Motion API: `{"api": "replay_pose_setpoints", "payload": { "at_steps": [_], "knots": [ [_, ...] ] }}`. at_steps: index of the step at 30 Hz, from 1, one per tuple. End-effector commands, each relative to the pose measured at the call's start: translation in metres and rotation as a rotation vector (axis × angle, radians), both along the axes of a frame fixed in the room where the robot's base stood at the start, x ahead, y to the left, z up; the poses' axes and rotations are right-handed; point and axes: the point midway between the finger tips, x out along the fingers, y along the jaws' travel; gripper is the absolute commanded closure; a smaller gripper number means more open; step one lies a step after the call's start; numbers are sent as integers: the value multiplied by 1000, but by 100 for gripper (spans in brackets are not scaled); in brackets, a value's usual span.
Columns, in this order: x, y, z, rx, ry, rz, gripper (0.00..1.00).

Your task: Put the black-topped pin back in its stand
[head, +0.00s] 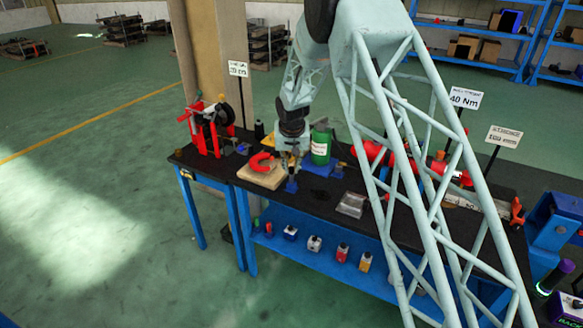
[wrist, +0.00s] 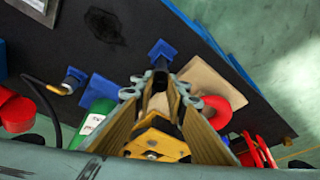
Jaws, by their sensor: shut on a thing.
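My gripper (head: 290,158) is over the front edge of the black bench. In the wrist view my gripper (wrist: 160,88) is shut on a small dark pin (wrist: 161,76) between its fingertips. The pin is mostly hidden by the fingers, and its lower end is hard to make out. A small blue stand (head: 291,186) sits just below my gripper in the head view. In the wrist view the blue stand (wrist: 160,50) shows just beyond the fingertips, close to the pin. I cannot tell whether the pin touches it.
A wooden board (head: 250,178) with a red horseshoe shape (head: 262,161) lies close left of my gripper. A green bottle (head: 320,146) stands close right, on a blue base. A red device (head: 212,130) stands at the bench's left end. The bench front (head: 310,207) is fairly clear.

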Motion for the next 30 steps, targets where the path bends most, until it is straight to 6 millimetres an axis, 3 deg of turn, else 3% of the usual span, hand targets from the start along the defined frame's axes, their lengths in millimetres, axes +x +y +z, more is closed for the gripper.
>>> {"api": "replay_pose_setpoints", "payload": {
  "at_steps": [22, 23, 24, 27, 30],
  "knots": [
    [0, 0, -19, 0, 0, 0, 99],
    [0, 0, -18, 0, 0, 0, 85],
    [0, 0, -18, 0, 0, 0, 82],
    [0, 0, -18, 0, 0, 0, 72],
    [0, 0, -18, 0, 0, 0, 71]
  ]
}}
